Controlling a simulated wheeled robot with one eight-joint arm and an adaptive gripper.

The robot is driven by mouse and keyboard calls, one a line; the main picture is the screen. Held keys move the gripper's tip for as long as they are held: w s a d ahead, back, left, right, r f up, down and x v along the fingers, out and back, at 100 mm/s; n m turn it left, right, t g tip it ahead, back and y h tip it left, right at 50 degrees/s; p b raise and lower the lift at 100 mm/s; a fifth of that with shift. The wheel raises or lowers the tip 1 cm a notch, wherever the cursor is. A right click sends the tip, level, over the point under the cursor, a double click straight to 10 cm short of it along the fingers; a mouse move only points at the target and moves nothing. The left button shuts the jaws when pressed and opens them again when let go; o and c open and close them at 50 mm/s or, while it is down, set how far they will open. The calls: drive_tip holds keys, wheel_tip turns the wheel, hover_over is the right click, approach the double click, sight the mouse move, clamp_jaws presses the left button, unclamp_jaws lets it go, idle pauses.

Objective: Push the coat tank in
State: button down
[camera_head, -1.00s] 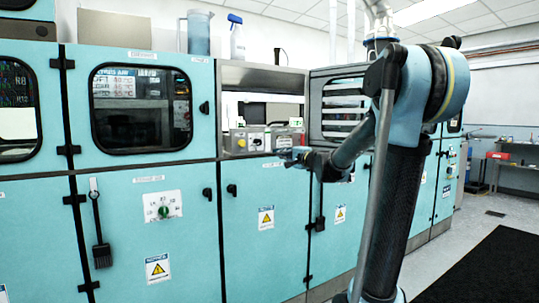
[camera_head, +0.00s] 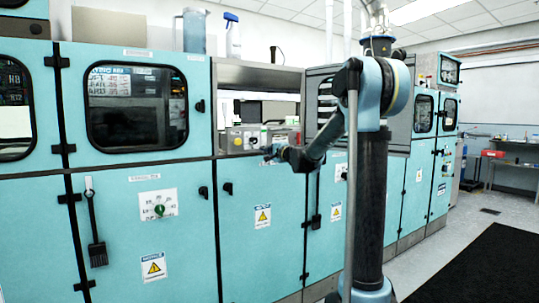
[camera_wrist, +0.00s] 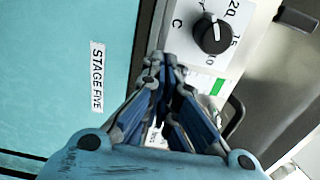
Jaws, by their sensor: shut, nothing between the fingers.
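I cannot pick out a coat tank by name in either view. The open bay (camera_head: 262,108) in the teal machine holds a grey control box (camera_head: 243,138) on its ledge. My gripper (camera_head: 268,152) is at the front of this bay, just right of and below the box. In the wrist view my gripper (camera_wrist: 163,62) is shut and empty, its blue fingers together. Beyond the fingertips are a teal panel labelled STAGE FIVE (camera_wrist: 97,76) and a white plate with a black knob (camera_wrist: 212,34). The fingers hide part of the panel edge; contact cannot be told.
Teal cabinet doors (camera_head: 255,225) with black latches line the machine below the bay. A windowed door (camera_head: 138,105) is to the left. A brush (camera_head: 95,235) hangs on the lower left door. Open floor with a black mat (camera_head: 485,265) is at the right.

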drive_tip(key=shift+x, duration=0.85)
drive_tip(key=x, duration=0.9)
drive_tip(key=shift+a, duration=0.1)
drive_tip(key=shift+w+r, duration=0.1)
